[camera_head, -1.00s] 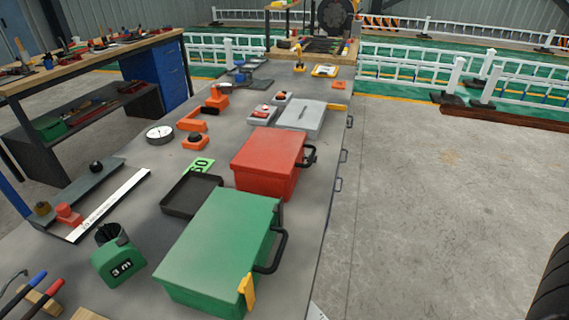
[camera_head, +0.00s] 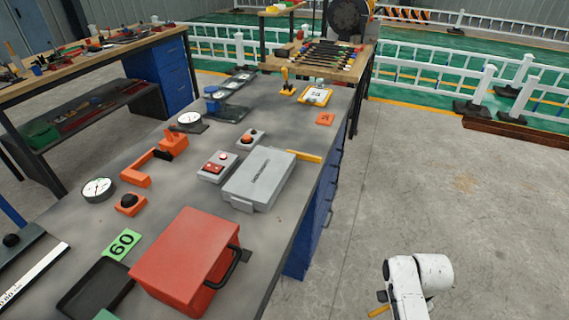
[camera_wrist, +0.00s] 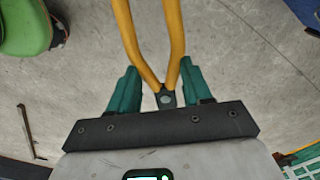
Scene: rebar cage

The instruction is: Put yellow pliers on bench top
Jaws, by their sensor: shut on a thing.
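The yellow pliers (camera_wrist: 128,40) are in my gripper (camera_wrist: 163,82). In the wrist view their two long yellow handles point away from me, and the dark joint sits between the teal fingers. The plier jaws are hidden by the gripper. Below them is bare concrete floor. In the head view my white arm is at the lower right, off the bench's right side, with a bit of yellow pliers handle (camera_head: 379,311) beside it. The grey bench top (camera_head: 268,232) fills the middle and left.
A red box (camera_head: 190,255), a grey case (camera_head: 258,178), a black tray (camera_head: 95,290) and a green "60" card (camera_head: 122,244) stand on the bench. Bare grey patches lie between them. White fencing (camera_head: 430,70) runs behind. Open floor is at right.

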